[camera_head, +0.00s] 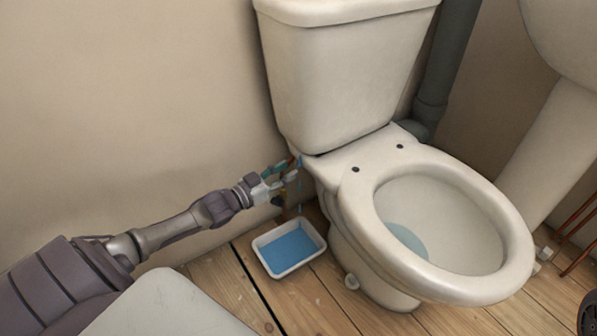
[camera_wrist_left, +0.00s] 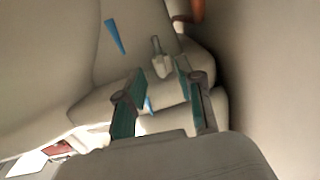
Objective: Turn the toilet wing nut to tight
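The toilet cistern (camera_head: 345,75) stands above the bowl (camera_head: 440,225). My left gripper (camera_head: 283,175) reaches in from the left, just below the cistern's lower left corner. In the left wrist view my left gripper (camera_wrist_left: 158,80) has its two green-padded fingers apart. A small pale fitting with a grey stem (camera_wrist_left: 160,60), which looks like the wing nut, shows just beyond and between the fingertips. I see no contact with it. How tight it is cannot be told. Blue water streaks (camera_wrist_left: 116,37) show near the fitting. My right gripper is not in view.
A white tray with blue water (camera_head: 289,248) lies on the wooden floor below the gripper. The wall is close to the left of the cistern. A copper pipe (camera_wrist_left: 192,12) shows near the fitting. A dark waste pipe (camera_head: 445,70) stands behind the toilet.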

